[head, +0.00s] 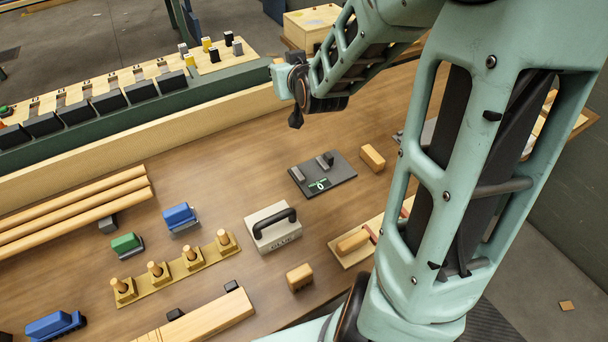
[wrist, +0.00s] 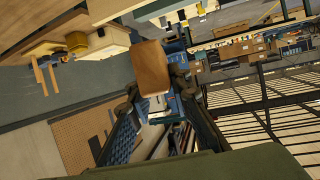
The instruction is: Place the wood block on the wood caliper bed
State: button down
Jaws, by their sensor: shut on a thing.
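My gripper (wrist: 157,88) is shut on a tan wood block (wrist: 152,66) in the wrist view. The block sticks out past the fingertips and is tilted in the picture. In the head view my wrist is raised at the upper middle, over the back of the bench; the held block cannot be made out there. A dark plate (head: 343,171) with grey jaws and a small green display looks like the wood caliper bed. It lies on the brown bench, below and right of my wrist in the picture, apart from it. No block shows on it.
Similar tan blocks (head: 372,158) and (head: 300,277) lie on the bench. A grey box with a black handle (head: 272,228), a pegged strip (head: 190,262), blue and green pieces and long rods (head: 75,207) stand left. My arm covers the right side.

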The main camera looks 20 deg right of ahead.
jog(key=s+d+f+y+b, duration=0.1)
jog(key=s+d+f+b, duration=0.65)
jog(key=d+f, duration=0.25)
jog(key=s+d+f+n+y+b, duration=0.2)
jog(key=s+f+b, duration=0.4)
jog(key=s+f, duration=0.2)
jog(key=w+a+f, duration=0.1)
jog(key=w+f, duration=0.2)
jog(key=w, duration=0.1)
jog(key=w+a+f+b, duration=0.1)
jog(key=w+a+f, duration=0.1)
jog(key=w+f, duration=0.1)
jog(key=w+a+f, duration=0.2)
jog(key=w+f, duration=0.1)
jog(key=w, duration=0.1)
jog(key=shift+w+a+f, duration=0.2)
jog(key=shift+w+f, duration=0.15)
jog(key=shift+w, duration=0.05)
jog(key=shift+w+f+b, duration=0.15)
jog(key=shift+f+b, duration=0.1)
jog(key=shift+b, duration=0.05)
jog(key=shift+w+f+b, duration=0.1)
jog(key=shift+f+b, duration=0.2)
jog(key=shift+f, duration=1.3)
jog(key=shift+f, duration=0.1)
